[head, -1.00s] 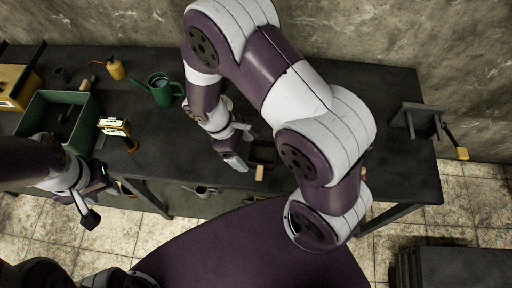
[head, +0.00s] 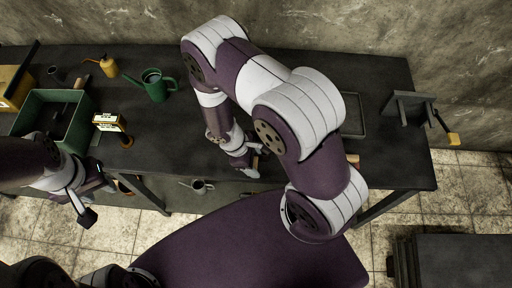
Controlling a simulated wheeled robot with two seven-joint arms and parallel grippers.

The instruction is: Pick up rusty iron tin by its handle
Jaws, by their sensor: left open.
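The rusty iron tin is almost wholly hidden behind my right arm and gripper. A small tan piece that looks like its handle (head: 255,161) shows at the front edge of the bench. My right gripper (head: 254,160) is right at this handle, with its fingers around or beside it. I cannot tell whether they touch it or are closed. My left gripper (head: 96,200) is open and empty, in front of the bench at the left, away from the tin.
The dark bench (head: 180,125) carries a green bin (head: 27,108), a green watering can (head: 155,88), a yellow oil can (head: 108,67) and a lit display (head: 108,122). A dark tray (head: 352,118) lies right of my arm. A metal pot (head: 199,186) sits below the bench.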

